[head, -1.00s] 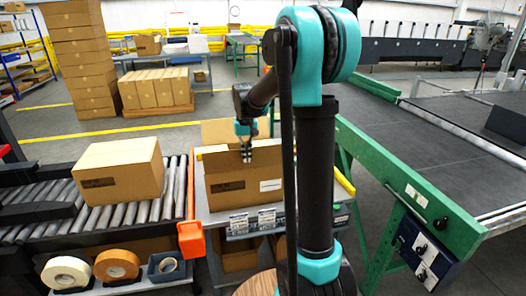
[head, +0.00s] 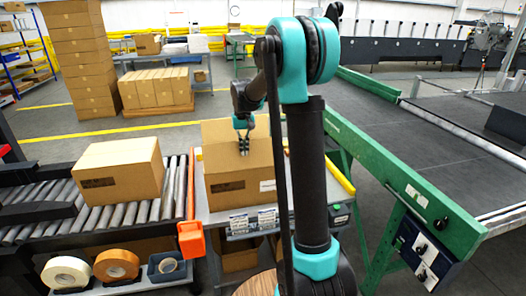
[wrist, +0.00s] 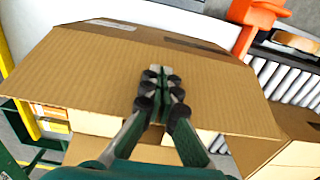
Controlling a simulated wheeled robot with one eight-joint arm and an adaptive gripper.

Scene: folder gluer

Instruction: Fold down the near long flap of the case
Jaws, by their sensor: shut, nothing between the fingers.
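The brown case (head: 240,192) stands on a bench in the middle of the head view, its near wall carrying a dark print and a white label. Its near long flap (wrist: 105,75) fills the middle of the wrist view as a broad plain panel, turned inward from the near wall over the opening. I cannot tell whether it lies fully flat. My gripper (head: 244,151) is shut and empty, its fingertips (wrist: 160,72) over the flap's outer face, apparently touching or very near it. Part of the case's inside is hidden by the flap.
A closed carton (head: 117,170) sits on the roller conveyor (head: 172,196) to the left. An orange part (head: 191,239) stands between conveyor and bench. Tape rolls (head: 117,266) lie in front. A green-framed belt conveyor (head: 400,185) is at right.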

